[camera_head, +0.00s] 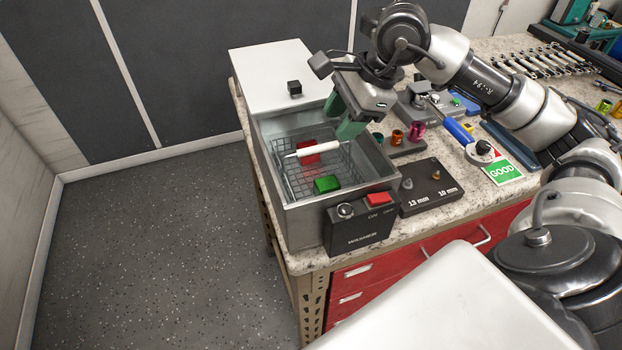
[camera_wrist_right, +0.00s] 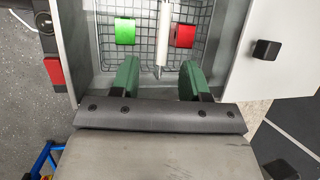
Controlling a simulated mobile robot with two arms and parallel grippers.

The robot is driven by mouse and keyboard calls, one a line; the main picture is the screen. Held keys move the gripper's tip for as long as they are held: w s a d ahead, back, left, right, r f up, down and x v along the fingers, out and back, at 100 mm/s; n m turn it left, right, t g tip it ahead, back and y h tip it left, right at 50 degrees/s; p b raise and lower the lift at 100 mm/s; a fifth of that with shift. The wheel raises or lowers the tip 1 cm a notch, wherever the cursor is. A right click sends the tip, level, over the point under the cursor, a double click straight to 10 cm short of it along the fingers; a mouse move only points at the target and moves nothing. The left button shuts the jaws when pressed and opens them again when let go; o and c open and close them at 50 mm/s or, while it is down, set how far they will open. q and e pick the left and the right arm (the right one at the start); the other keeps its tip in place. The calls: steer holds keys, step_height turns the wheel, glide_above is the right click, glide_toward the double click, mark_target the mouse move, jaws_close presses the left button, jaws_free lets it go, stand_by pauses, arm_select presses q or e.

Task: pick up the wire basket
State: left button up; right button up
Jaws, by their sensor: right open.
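The wire basket (camera_head: 298,182) is a grey mesh tray inside the grey metal washer tank (camera_head: 274,170). Its white bar handle (camera_head: 318,148) crosses above the mesh. A red block (camera_head: 308,158) and a green block (camera_head: 327,184) lie in the basket. My right gripper (camera_head: 343,117), with green fingers, is open and empty at the tank's back right side, apart from the handle. In the right wrist view, the handle (camera_wrist_right: 162,35) lies ahead of the gap between the open fingers (camera_wrist_right: 159,78), with the mesh (camera_wrist_right: 144,42) beyond. My left gripper is out of view.
The tank's white lid (camera_head: 270,65) with a black knob stands behind it. A black washer control box (camera_head: 358,222) is at the tank's front. A black socket block (camera_head: 430,187) and coloured sockets (camera_head: 397,137) sit close on the right. Open floor lies left.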

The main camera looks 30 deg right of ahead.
mark_target(320, 146)
steer(key=p+x, duration=0.1)
steer(key=x, duration=0.2)
steer(key=shift+a+f, duration=0.15)
steer(key=shift+f, duration=0.2)
steer(key=shift+w+a+f, duration=0.15)
steer(key=shift+a+f, duration=0.1)
steer(key=shift+f, duration=0.35)
steer(key=p+x, duration=0.1)
steer(key=x, duration=0.1)
steer(key=p+x, duration=0.1)
steer(key=x, duration=0.1)
steer(key=shift+w, duration=0.4)
steer(key=shift+w+a+f, duration=0.15)
steer(key=shift+a+f, duration=0.05)
steer(key=shift+f, duration=0.35)
steer(key=shift+r, duration=0.1)
jaws_close()
